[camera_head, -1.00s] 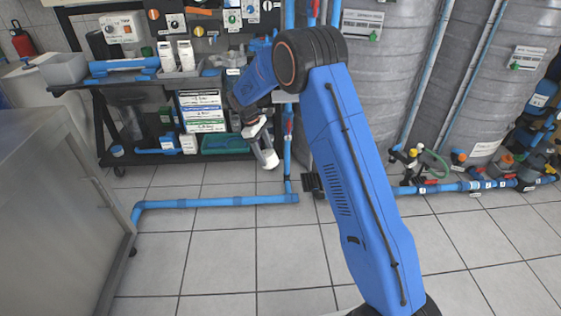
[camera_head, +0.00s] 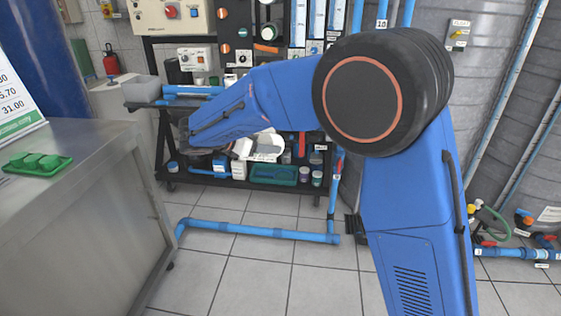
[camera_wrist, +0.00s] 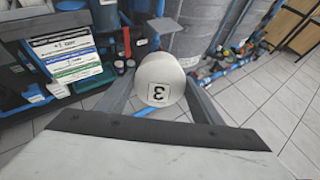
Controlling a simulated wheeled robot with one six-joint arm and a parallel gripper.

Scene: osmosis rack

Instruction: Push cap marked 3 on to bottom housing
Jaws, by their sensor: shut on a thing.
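A white round cap with a boxed "3" on its face (camera_wrist: 157,93) is in the wrist view. The "3" appears upside down. My gripper (camera_wrist: 160,76) is shut on this cap, with one grey finger on each side of it. The cap is held in the air above the tiled floor. In the head view my blue arm reaches left in front of the cart, and I cannot clearly make out the gripper or cap there. I cannot identify the bottom housing in either view.
A steel counter (camera_head: 75,215) with a green tray (camera_head: 38,163) stands at the left. A black cart (camera_head: 165,150) with bins and boxes is behind my arm. A blue pipe (camera_head: 255,231) runs low along the floor. Large grey tanks are at the right.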

